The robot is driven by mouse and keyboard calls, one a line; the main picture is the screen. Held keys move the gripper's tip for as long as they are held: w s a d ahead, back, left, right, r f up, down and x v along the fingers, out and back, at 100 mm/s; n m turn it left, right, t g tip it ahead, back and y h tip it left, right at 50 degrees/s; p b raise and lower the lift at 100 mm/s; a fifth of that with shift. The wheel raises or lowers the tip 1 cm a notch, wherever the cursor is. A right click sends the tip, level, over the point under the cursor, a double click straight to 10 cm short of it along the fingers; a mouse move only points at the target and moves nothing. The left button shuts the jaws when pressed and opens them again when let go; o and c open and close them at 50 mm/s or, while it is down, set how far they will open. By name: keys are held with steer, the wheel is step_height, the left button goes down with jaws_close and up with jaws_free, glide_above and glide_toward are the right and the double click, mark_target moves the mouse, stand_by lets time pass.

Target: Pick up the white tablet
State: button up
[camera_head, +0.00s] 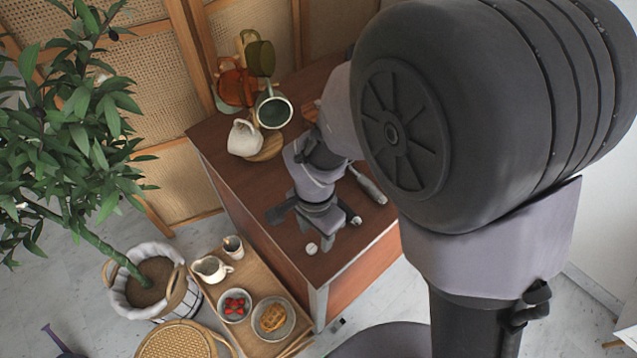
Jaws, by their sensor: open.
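A small white round tablet (311,248) lies on the brown wooden cart top, near its front edge. My gripper (317,222) points down over the cart top, just behind the tablet in the picture. Its jaws are apart and nothing shows between them. The tablet appears just in front of the fingers, not held. The exact height of the fingertips above the wood is hard to tell.
A grey-handled tool (368,186) lies to the right. A lower tray (262,278) holds bowls and cups.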

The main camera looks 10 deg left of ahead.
mark_target(312, 248)
steer(key=shift+f, duration=0.85)
steer(key=f+b, duration=0.1)
steer(key=f, duration=0.1)
steer(key=a+f+b, duration=0.1)
steer(key=f, duration=0.2)
steer(key=shift+r, duration=0.15)
steer(key=shift+c, duration=0.6)
jaws_close()
